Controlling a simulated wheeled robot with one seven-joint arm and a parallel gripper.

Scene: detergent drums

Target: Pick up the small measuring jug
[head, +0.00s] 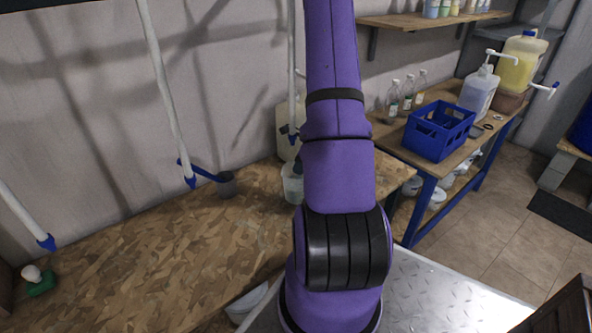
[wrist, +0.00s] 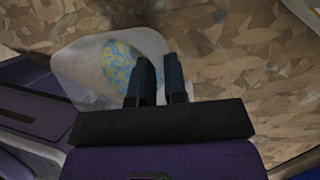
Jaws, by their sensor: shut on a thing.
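In the wrist view a whitish, translucent jug (wrist: 82,62) is at upper left, with a mottled blue and yellow patch inside. My gripper (wrist: 159,62) is at its right side and is shut on it. The left finger overlaps the jug, and the exact place of the grip is hard to see. In the head view the pale jug (head: 292,184) shows just left of my purple arm, over the chipboard bench. My gripper is hidden behind the arm there. I cannot tell whether the jug touches the bench.
The chipboard bench (head: 170,245) is mostly clear. A large pale container (head: 286,130) stands behind the jug. A blue crate (head: 437,135) and a pump bottle (head: 480,92) are on the right table.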

